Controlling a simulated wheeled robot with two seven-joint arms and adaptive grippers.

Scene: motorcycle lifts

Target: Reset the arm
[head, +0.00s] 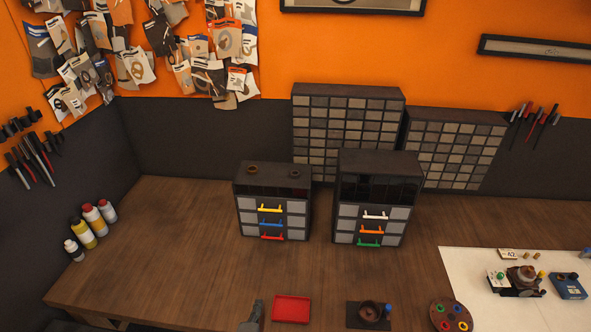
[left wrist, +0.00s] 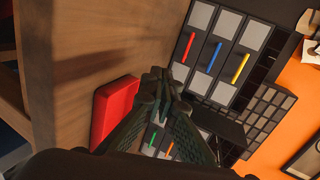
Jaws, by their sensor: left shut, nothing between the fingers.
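My left gripper (head: 254,314) shows at the bottom edge of the head view, just left of a red tray (head: 291,309) on the wooden workbench (head: 170,265). In the left wrist view its fingers (left wrist: 160,78) are closed together with nothing between them. The red tray (left wrist: 112,108) lies beside and beyond the fingers there. My right gripper is in neither view.
Two dark drawer cabinets, left (head: 272,200) and right (head: 374,196), stand at the back with coloured handles. Bottles (head: 91,224) stand at left. A black block (head: 368,315), a round holder (head: 451,316) and a white mat (head: 480,305) lie right. The bench's left-middle is clear.

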